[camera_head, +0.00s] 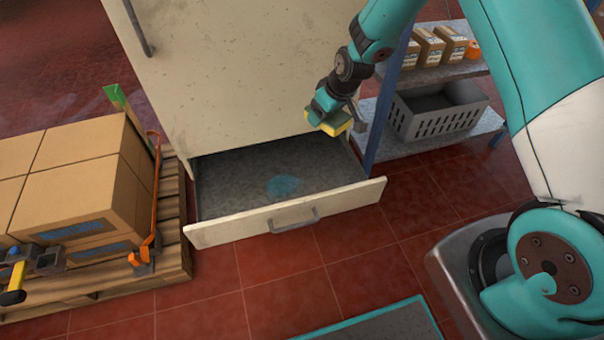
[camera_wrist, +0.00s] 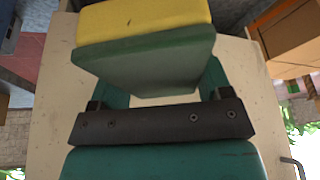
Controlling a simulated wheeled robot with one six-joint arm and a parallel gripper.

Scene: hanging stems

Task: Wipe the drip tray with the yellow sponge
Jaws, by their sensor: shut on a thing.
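My gripper (camera_head: 330,110) is shut on the yellow sponge (camera_head: 337,124), which has a green pad on one side. The sponge also fills the upper middle of the wrist view (camera_wrist: 145,25), between the fingers. It is held in the air above the right rear part of an open drawer, apart from its floor. The open drawer (camera_head: 235,190) at the bottom of the pale cabinet has a grey speckled floor and seems to be the drip tray. A blue wet-looking patch (camera_head: 284,186) lies on its floor right of the middle.
The pale cabinet (camera_head: 220,70) stands behind the drawer. A pallet (camera_head: 175,225) with cardboard boxes (camera_head: 80,190) and tools is at the left. A shelf (camera_head: 450,140) with a grey crate (camera_head: 438,110) and small boxes is at the right.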

